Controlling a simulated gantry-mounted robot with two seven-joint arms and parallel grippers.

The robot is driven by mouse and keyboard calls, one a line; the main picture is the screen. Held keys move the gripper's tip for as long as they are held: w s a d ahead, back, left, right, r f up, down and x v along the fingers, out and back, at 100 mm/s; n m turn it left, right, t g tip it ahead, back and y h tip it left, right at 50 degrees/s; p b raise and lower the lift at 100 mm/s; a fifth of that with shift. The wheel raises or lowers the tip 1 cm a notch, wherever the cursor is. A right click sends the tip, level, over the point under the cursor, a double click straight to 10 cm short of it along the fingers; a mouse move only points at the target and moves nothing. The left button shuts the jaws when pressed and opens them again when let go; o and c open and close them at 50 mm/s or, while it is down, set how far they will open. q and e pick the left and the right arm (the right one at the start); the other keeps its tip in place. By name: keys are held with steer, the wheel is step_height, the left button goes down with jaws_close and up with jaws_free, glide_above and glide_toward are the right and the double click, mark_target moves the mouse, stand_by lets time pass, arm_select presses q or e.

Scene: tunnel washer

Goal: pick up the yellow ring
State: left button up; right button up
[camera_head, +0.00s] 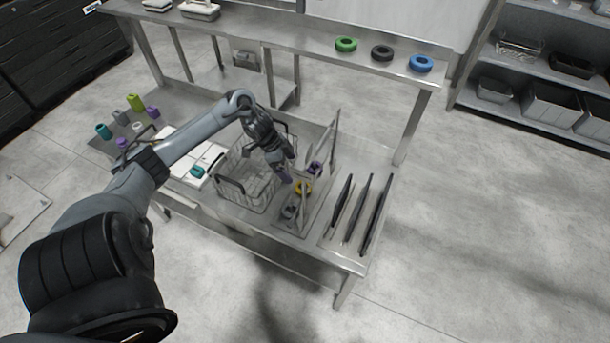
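The yellow ring (303,188) is small and sits in the metal tray section of the steel table, just right of the wire basket. My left gripper (288,166) reaches in from the left and points down above the basket's right side, just up and left of the ring. The ring appears apart from the fingers, but the exact height gap cannot be told. My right gripper is not in view.
The wire basket (230,187) stands left of the ring. A purple piece (314,168) and a grey piece (290,212) are close to the ring. Upright dark plates (361,208) stand to the right. Green (346,45), black (382,53) and blue (421,63) rings lie on the raised shelf.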

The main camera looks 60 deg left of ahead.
arm_select(q)
steer(key=b+x, duration=0.1)
steer(key=x, duration=0.4)
steer(key=shift+s+d+f, duration=0.1)
steer(key=shift+d+f, duration=0.1)
steer(key=shift+f, duration=0.05)
steer(key=shift+b+x, duration=0.5)
steer(key=shift+x, duration=2.3)
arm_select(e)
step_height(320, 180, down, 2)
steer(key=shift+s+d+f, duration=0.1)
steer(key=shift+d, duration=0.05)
arm_select(q)
steer(key=c, duration=1.1)
steer(key=shift+c, duration=0.2)
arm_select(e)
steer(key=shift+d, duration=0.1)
arm_select(q)
steer(key=shift+r, duration=0.15)
